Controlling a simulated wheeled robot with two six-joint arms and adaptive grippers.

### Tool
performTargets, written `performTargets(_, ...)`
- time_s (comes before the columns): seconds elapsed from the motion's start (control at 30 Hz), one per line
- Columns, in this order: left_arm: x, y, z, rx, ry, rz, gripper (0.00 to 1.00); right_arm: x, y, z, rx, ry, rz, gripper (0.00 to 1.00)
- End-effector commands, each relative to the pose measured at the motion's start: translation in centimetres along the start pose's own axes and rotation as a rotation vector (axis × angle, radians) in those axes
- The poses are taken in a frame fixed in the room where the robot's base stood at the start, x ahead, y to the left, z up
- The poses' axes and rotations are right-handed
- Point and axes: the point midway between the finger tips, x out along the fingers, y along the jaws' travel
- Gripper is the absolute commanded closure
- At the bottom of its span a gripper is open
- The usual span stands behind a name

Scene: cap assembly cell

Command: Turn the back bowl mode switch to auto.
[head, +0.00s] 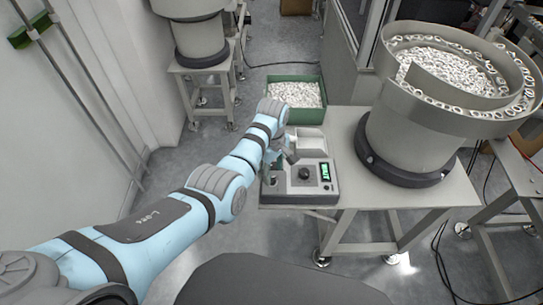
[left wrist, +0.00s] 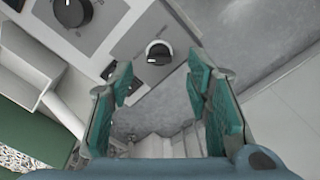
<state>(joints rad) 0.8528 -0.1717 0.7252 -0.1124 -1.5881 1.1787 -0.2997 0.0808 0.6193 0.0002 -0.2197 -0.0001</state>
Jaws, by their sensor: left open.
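A grey control box (head: 300,195) stands on the near left corner of a table. It has a large black dial (head: 304,174) and a lit green display (head: 325,172) whose text I cannot read surely. In the left wrist view, a small black switch knob (left wrist: 158,52) with a white mark sits on the box panel, apart from the large dial (left wrist: 72,12). My left gripper (head: 279,162) is over the left side of the box. In the left wrist view its jaws (left wrist: 160,82) are open and empty, with the switch just beyond and between the fingertips. My right gripper is not in view.
A large bowl feeder (head: 415,140) full of white caps stands on the table (head: 375,205) to the right of the box. A green bin (head: 322,98) of white parts is behind the table. Another feeder (head: 200,42) stands farther back left. Open floor lies left of the table.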

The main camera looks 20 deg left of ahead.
Motion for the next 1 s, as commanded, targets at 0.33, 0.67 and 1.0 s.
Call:
performTargets(0.33, -8.0, 0.0, -0.1, -0.001, 0.002, 0.003, 0.55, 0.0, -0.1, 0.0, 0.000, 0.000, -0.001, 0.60)
performTargets(0.67, -8.4, 0.0, -0.1, -0.001, 0.002, 0.003, 0.55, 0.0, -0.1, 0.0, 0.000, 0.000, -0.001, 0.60)
performTargets(1.0, -4.8, -2.4, -0.5, 0.066, 0.005, 0.024, 0.55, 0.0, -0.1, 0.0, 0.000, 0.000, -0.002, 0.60)
